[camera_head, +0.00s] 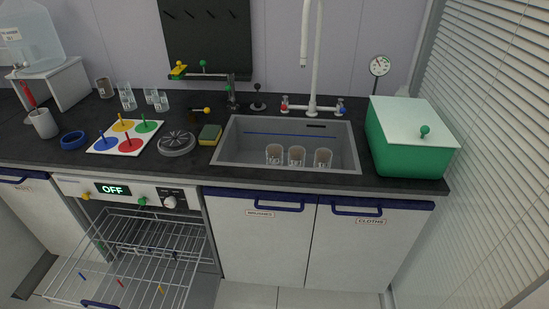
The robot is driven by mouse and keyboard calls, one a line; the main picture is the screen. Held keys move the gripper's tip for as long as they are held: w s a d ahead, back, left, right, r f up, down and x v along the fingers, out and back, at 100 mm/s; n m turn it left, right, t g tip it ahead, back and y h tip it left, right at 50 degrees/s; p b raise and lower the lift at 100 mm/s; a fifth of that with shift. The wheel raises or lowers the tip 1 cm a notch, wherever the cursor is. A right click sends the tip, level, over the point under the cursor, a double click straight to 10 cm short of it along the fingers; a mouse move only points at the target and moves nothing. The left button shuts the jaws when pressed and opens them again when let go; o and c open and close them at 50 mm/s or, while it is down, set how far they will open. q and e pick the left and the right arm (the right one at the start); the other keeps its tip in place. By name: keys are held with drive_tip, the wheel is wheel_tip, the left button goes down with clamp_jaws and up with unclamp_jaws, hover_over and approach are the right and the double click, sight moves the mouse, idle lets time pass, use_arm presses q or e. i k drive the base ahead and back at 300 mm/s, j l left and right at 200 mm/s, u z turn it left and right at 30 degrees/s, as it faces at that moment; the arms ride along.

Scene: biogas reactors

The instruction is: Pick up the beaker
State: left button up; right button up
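Three beakers with brownish contents or residue stand upright in a row in the sink (225,148): a left one (274,154), a middle one (297,156) and a right one (322,158). They carry small white markings, too small to read. More glassware stands at the back left of the counter: a brownish beaker (104,88) and several clear ones (127,97). I cannot tell which beaker is meant. Neither of my grippers is in view.
A tall white faucet (313,60) rises behind the sink. A green box with a pale lid (410,125) stands at its right, a sponge (209,135) and a round drain-like disc (177,143) at its left. Below left, an open wire rack (140,250) sticks out.

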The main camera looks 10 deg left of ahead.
sight(273, 152)
drive_tip(key=i+l+z, duration=0.25)
drive_tip(key=i, duration=0.2)
drive_tip(key=i+z, duration=0.2)
drive_tip(key=i, duration=0.2)
